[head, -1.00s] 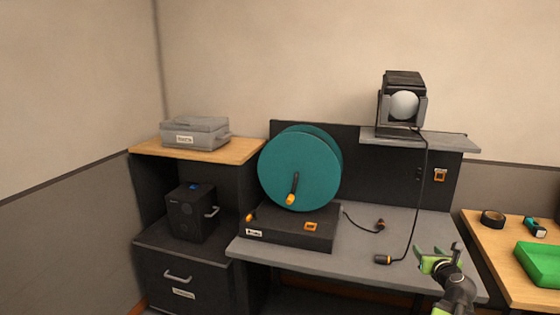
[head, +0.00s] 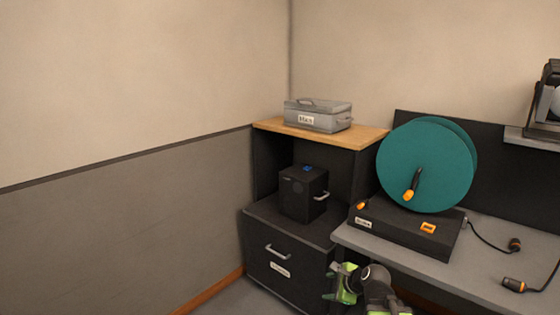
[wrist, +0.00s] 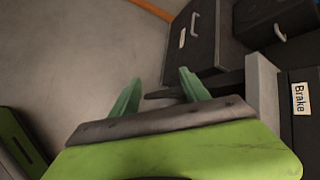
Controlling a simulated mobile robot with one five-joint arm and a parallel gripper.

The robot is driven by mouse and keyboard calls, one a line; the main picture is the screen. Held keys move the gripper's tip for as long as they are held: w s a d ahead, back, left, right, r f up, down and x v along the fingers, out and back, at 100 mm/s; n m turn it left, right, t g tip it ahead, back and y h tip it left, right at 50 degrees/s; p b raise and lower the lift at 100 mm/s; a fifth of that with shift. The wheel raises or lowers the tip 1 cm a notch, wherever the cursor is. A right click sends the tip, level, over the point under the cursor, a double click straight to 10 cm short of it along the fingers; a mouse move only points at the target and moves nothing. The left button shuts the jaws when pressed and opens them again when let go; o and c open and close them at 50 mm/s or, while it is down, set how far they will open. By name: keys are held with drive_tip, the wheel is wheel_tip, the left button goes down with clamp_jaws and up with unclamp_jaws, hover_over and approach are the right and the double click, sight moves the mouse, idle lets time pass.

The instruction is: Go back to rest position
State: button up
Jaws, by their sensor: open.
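My gripper (head: 338,284) is at the bottom of the head view, in front of the grey desk's left end and the dark drawer cabinet. In the wrist view my gripper (wrist: 158,92) shows two green fingers spread apart with nothing between them. Beyond the fingers lie the grey floor (wrist: 90,60) and the dark drawer front (wrist: 195,45).
The grey desk (head: 400,255) carries a teal cable reel (head: 425,165) on a black base (head: 400,232). A black plug (head: 514,285) lies at its right. A drawer cabinet (head: 285,262), black box (head: 302,193) and grey case (head: 318,115) stand left. Floor farther left looks clear.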

drive_tip(key=s+a+f+n+g, duration=0.3)
drive_tip(key=s+a+f+n, duration=0.25)
drive_tip(key=a+n, duration=0.2)
drive_tip(key=s+d+f+n+g+h, duration=0.35)
drive_tip(key=s+d+n+g, duration=0.2)
drive_tip(key=s+n, duration=0.5)
wheel_tip(320, 180, up, 20)
drive_tip(key=w+n+p, duration=0.1)
drive_tip(key=n+p, duration=0.1)
drive_tip(key=p, duration=1.6)
drive_tip(key=shift+w+d+r+t+p, duration=0.25)
drive_tip(key=shift+w+d+t+p, duration=0.1)
drive_tip(key=shift+d+p, duration=0.05)
